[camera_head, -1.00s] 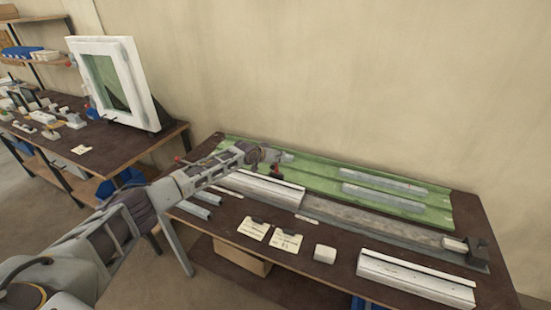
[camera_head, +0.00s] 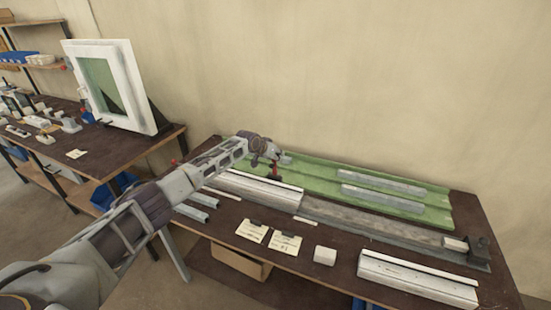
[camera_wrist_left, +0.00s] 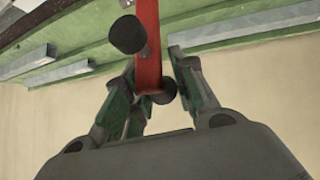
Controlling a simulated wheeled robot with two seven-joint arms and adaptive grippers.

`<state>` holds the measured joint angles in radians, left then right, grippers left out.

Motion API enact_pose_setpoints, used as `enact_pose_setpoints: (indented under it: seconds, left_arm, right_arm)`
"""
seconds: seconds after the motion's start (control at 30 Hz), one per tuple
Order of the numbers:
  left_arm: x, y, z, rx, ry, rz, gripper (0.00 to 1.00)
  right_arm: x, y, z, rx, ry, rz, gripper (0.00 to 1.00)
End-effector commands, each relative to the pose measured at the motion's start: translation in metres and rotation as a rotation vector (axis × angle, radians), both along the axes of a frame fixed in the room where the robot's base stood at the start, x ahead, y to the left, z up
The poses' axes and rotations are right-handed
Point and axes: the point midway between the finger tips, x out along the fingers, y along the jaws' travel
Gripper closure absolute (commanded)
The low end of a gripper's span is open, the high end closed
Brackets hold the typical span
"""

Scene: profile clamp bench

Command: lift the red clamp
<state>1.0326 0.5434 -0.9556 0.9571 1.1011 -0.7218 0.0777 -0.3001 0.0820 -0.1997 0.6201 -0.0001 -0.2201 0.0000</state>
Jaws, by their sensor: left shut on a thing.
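The red clamp (camera_head: 274,167) is upright at the far end of my left arm, near the white profile and the green mat. In the left wrist view its red bar (camera_wrist_left: 148,45) runs up from between the fingers, with dark round pads on it. My left gripper (camera_wrist_left: 152,97) is shut on the clamp; it also shows in the head view (camera_head: 268,150). The clamp's lower end is small in the head view, and I cannot tell whether it touches anything. My right gripper is not in view.
A second bench with a white frame (camera_head: 142,100) stands left.

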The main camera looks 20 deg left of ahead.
Motion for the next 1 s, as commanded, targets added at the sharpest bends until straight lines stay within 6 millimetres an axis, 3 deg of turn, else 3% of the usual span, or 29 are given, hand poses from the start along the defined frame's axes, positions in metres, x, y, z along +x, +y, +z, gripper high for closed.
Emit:
enact_pose_setpoints:
  seconds: [0.07,1.0]
  left_arm:
    - [0.005,0.001,0.009,-0.004,-0.003,0.004,1.0]
    - [0.014,-0.001,0.005,0.007,0.143,0.003,1.0]
  right_arm:
    - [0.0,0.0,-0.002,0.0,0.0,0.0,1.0]
    - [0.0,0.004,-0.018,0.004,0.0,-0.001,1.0]
